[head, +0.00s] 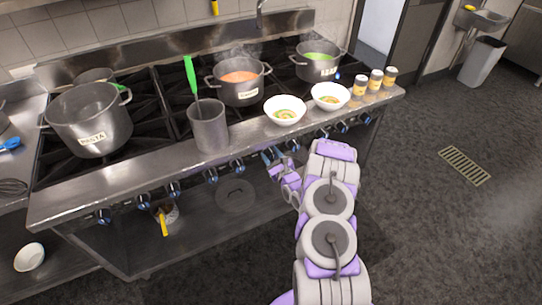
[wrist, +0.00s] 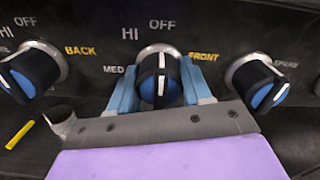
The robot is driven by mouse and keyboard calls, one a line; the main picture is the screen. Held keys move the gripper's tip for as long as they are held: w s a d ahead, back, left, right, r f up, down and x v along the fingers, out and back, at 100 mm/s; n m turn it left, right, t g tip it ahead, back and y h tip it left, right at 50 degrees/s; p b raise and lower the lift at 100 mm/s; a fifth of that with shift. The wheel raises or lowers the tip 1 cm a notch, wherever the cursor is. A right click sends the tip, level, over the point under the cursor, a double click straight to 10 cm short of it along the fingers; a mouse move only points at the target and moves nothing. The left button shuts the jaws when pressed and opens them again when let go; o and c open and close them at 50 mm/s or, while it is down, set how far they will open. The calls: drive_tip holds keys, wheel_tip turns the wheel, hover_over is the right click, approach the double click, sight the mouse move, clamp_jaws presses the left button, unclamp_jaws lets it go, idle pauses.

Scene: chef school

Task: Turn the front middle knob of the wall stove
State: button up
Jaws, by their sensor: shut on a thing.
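The wall stove (head: 62,205) spans the head view, with a row of black-and-blue knobs along its front edge. In the wrist view, the knob labelled FRONT (wrist: 160,82) is in the middle, between the two light-blue fingers of my gripper (wrist: 160,88). The fingers are shut on it, one on each side. The knob's white mark points roughly straight up, towards OFF. In the head view, my gripper (head: 273,158) is at the stove's front edge, below the white bowls, and hides the knob it holds.
Neighbouring knobs sit to the left (wrist: 30,72) and right (wrist: 258,82). Above my gripper, two bowls (head: 285,110) (head: 330,96), a tall grey container (head: 209,128) and spice jars (head: 375,82) stand near the front edge. The floor to the right is open.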

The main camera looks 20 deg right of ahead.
drive_tip(key=shift+s+f, duration=0.15)
drive_tip(key=shift+f, duration=0.2)
drive_tip(key=o, duration=0.8)
drive_tip(key=shift+c, duration=0.2)
drive_tip(key=o, duration=0.3)
drive_tip(key=shift+r, duration=0.15)
drive_tip(key=s+p, duration=0.4)
drive_tip(key=s, duration=1.3)
drive_tip(key=shift+d, duration=0.35)
